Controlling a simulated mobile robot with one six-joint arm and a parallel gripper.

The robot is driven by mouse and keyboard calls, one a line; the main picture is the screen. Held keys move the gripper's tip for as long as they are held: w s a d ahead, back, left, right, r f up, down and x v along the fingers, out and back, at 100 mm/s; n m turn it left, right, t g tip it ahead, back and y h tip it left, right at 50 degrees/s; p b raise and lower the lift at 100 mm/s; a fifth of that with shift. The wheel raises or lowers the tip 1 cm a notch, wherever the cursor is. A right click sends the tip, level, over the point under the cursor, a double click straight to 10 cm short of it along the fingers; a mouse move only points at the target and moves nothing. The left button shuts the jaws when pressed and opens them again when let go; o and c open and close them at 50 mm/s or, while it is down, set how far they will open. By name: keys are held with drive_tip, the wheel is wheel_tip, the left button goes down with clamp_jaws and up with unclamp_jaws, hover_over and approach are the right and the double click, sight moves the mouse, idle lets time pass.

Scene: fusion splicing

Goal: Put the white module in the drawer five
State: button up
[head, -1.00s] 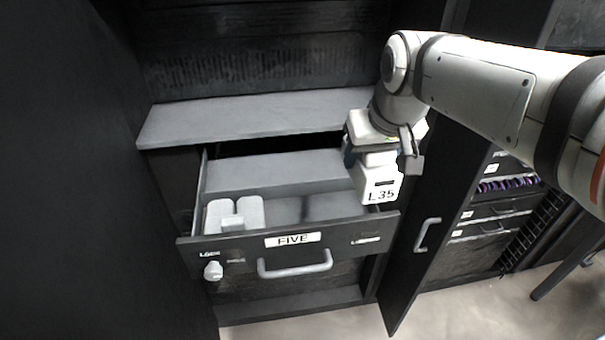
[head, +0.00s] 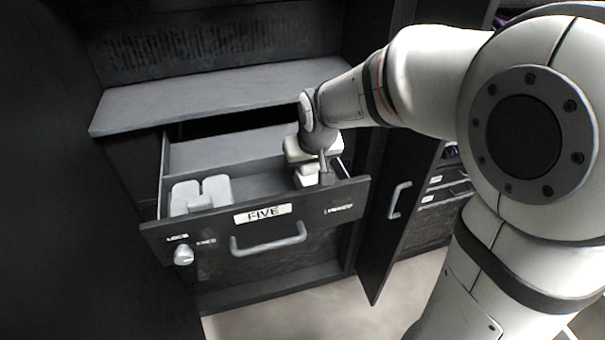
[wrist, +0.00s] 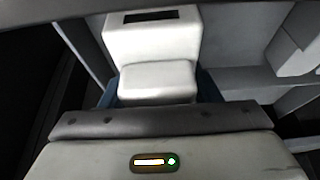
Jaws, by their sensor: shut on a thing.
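The drawer labelled FIVE (head: 262,213) is pulled open in the head view. My gripper (head: 312,168) is down at the right part of this drawer, just behind its front panel. It is shut on the white module (wrist: 152,38), which fills the upper middle of the wrist view and has a dark slot on it. In the head view most of the module (head: 307,178) is hidden by my gripper and the drawer front. I cannot tell whether it touches the drawer floor.
A pale two-part block (head: 200,194) sits in the drawer's left part. A grey shelf (head: 220,92) is above and behind. The drawer front has a grey handle (head: 268,240) and a round knob (head: 183,255). An open cabinet door (head: 397,200) stands to the right.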

drive_tip(key=shift+f, duration=1.9)
drive_tip(key=shift+f, duration=0.2)
drive_tip(key=o, duration=1.1)
drive_tip(key=shift+r, duration=0.1)
drive_tip(key=shift+r, duration=0.4)
drive_tip(key=v, duration=1.1)
drive_tip(key=shift+s+d+r, duration=0.1)
drive_tip(key=shift+s+r, duration=0.05)
drive_tip(key=shift+s, duration=0.15)
